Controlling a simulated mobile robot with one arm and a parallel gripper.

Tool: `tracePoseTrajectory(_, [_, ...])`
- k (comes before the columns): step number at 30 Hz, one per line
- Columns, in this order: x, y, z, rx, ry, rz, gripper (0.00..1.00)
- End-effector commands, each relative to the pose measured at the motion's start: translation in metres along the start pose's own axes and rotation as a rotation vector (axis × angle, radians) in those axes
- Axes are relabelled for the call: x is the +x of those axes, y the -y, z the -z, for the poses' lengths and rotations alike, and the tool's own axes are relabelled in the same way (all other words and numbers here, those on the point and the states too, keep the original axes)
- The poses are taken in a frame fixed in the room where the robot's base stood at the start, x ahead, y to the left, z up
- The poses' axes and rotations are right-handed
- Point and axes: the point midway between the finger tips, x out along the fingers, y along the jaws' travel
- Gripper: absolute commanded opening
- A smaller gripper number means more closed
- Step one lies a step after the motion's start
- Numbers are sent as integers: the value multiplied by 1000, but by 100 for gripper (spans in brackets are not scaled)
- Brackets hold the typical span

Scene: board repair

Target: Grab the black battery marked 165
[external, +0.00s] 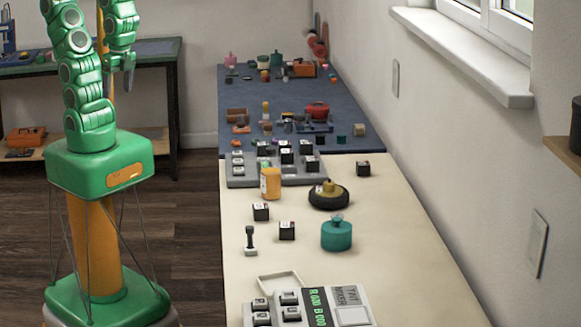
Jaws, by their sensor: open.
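Several black box-shaped blocks with pale labelled tops stand on the long table; their markings are too small to read, so I cannot tell which is the battery marked 165. One black block (261,211) and another black block (287,230) stand on the cream surface left of a teal pot. A third black block (363,168) stands alone near the wall. More sit on a grey tray (240,182) and on a grey panel at the front. My gripper (122,68) is open and empty, raised left of the table and well apart from all the blocks.
The teal pot (337,235), a black round item with a yellow top (328,195), an orange bottle (270,183) and a small black-and-white upright item (250,240) stand among the blocks. The cream table's (400,255) right side is clear.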

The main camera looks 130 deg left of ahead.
Motion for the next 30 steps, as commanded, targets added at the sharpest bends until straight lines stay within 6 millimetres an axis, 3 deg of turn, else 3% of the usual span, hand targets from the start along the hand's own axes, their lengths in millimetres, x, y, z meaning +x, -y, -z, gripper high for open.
tracePoseTrajectory(7, [1, -1, 2, -1, -2, -3, 74])
tracePoseTrajectory(11, [4, -8, 19, -10, -21, -23, 74])
tracePoseTrajectory(21, [27, -47, 118, -100, -166, -129, 74])
tracePoseTrajectory(30, [53, -69, 203, -228, -298, -190, 74])
